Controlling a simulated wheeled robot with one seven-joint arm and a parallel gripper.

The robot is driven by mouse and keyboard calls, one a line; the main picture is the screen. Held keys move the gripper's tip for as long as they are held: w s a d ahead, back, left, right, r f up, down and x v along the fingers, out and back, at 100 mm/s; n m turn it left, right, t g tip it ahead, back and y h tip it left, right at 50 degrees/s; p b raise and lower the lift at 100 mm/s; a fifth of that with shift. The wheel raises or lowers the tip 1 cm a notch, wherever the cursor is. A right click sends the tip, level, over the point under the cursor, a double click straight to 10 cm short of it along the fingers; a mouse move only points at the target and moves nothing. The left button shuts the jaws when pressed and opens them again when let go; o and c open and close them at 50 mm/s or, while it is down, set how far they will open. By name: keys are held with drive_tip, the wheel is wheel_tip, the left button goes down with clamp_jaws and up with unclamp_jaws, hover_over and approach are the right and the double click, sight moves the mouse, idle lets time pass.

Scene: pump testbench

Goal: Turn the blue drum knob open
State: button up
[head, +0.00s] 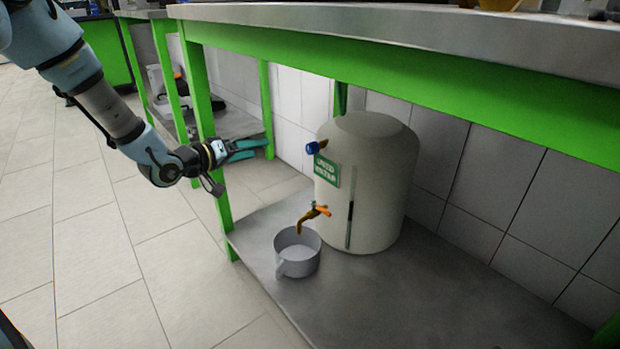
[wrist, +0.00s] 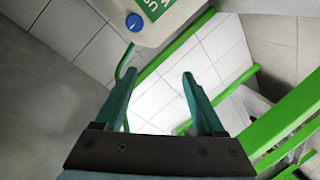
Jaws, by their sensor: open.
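The blue drum knob (head: 315,147) sits on the upper left side of a pale drum (head: 375,190), above a green label. In the wrist view the knob (wrist: 134,22) shows as a blue disc with a small white mark, at the top, left of centre. My gripper (head: 258,149) is open and empty, left of the knob and apart from it, at about its height. In the wrist view its two teal fingers (wrist: 158,82) stand apart with only wall and bench frame between them.
The drum stands on a grey lower shelf (head: 430,300) under a green-framed bench (head: 420,95). A tap with an orange handle (head: 315,212) is low on the drum, over a grey mug (head: 297,252). A green bench leg (head: 205,120) is close to my arm.

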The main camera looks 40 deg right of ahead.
sight(308, 150)
drive_tip(key=s+d+f+g+h+b, duration=0.1)
drive_tip(key=d+b, duration=0.1)
drive_tip(key=d, duration=0.3)
drive_tip(key=s+d+f+g+h+b, duration=0.1)
drive_tip(key=s+d+b, duration=0.1)
drive_tip(key=d, duration=0.3)
drive_tip(key=s+d+f+h+b, duration=0.1)
drive_tip(key=s+d+b, duration=0.1)
drive_tip(key=d, duration=0.2)
drive_tip(key=shift+s+d+g, duration=0.15)
drive_tip(key=shift+d+g, duration=0.25)
drive_tip(key=shift+f, duration=0.1)
clamp_jaws()
